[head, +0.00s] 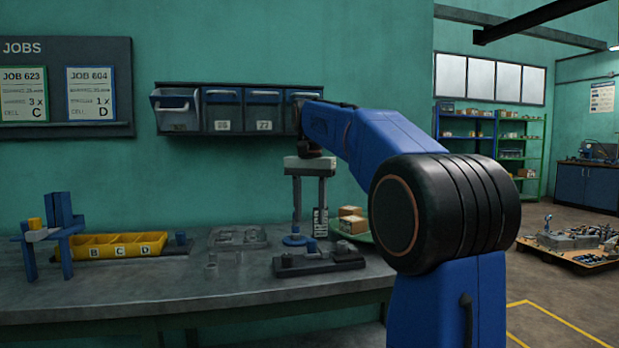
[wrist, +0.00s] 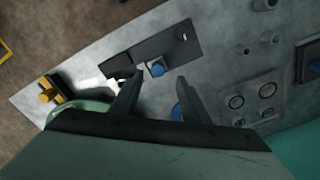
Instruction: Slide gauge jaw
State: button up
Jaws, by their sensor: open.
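The gauge (head: 320,262) appears to be the dark low block on the bench, with small raised dark parts along its top. In the wrist view the gauge (wrist: 180,42) is a dark plate with a blue-topped piece (wrist: 157,68) at its near edge. I cannot tell for sure which part is the sliding jaw. My gripper (head: 309,220) points down above the bench, behind the gauge. In the wrist view my gripper (wrist: 159,85) is open, its fingers apart with nothing held.
A green round tray (head: 362,237) with small boxes (head: 351,220) stands right of my gripper. Wall bins (head: 222,110) hang above. The front bench strip is clear.

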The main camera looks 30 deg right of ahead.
notch_tip(320, 180, up, 11)
jog(key=shift+f, duration=0.15)
dwell(0.7)
jog(key=s+a+f+n+t, duration=0.1)
jog(key=s+a+f+n, duration=0.2)
jog(key=s+f, duration=0.7)
jog(key=s+a+f+n+t, duration=0.2)
jog(key=s+a+f, duration=0.3)
jog(key=s+f, duration=0.5)
jog(key=s+a+f+n+t, duration=0.1)
jog(key=s+a+f+n, duration=0.3)
jog(key=s+f, duration=0.7)
notch_tip(320, 180, down, 9)
jog(key=shift+a+r+n+t, duration=0.1)
jog(key=shift+a+n+t, duration=0.1)
jog(key=shift+n+t, duration=0.25)
